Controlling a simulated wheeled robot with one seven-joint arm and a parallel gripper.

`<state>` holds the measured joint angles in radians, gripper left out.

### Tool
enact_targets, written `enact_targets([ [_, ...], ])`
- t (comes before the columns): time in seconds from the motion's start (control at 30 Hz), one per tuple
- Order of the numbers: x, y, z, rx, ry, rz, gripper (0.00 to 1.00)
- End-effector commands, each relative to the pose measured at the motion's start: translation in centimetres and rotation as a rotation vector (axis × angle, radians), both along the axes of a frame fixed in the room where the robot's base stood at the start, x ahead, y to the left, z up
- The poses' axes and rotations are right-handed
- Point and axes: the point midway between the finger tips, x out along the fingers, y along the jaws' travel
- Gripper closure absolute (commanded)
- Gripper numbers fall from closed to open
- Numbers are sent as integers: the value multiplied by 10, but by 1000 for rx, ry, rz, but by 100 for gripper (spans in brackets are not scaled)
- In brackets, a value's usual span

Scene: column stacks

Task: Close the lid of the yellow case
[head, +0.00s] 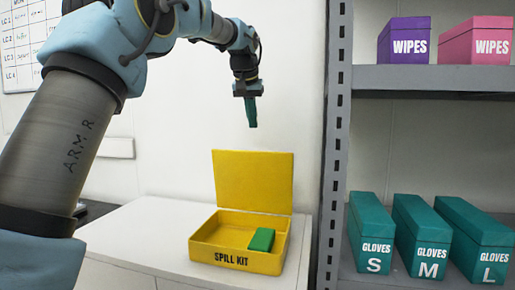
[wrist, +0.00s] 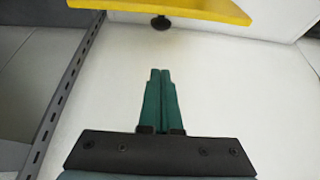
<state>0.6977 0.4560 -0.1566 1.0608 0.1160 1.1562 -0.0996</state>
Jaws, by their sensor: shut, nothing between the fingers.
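The yellow case (head: 235,257), marked SPILL KIT, sits on the white cabinet top in the head view. Its lid (head: 253,180) stands open, nearly upright at the back edge. A green block (head: 261,239) lies inside the case at the right. My gripper (head: 252,126) is shut and empty, pointing down above the lid and apart from it. In the wrist view the green fingers (wrist: 160,72) are together. A yellow edge, likely part of the case or lid (wrist: 190,8), shows at the top, with a dark round knob below it.
A grey metal shelf unit (head: 334,150) stands right of the case. It holds teal glove boxes (head: 370,233) below, and a purple wipes box (head: 403,42) and a pink one (head: 475,42) above. The white cabinet top (head: 140,235) is clear left of the case.

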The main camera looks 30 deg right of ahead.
Motion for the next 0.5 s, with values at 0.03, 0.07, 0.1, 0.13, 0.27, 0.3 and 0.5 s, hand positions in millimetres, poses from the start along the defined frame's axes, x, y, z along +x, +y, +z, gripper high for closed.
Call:
enact_targets([
  [0.03, -1, -4, 2, -3, -2, -5, 100],
  [0.07, -1, -6, 2, -4, -2, -6, 100],
  [0.1, -1, -8, 0, -4, -2, -8, 100],
  [0.13, 0, -9, -2, -4, -2, -8, 100],
  [0.27, 6, -14, -19, -3, 0, -8, 100],
  [0.3, 9, -16, -26, -2, 0, -8, 100],
  [0.5, 23, -29, -62, -2, -1, -8, 100],
])
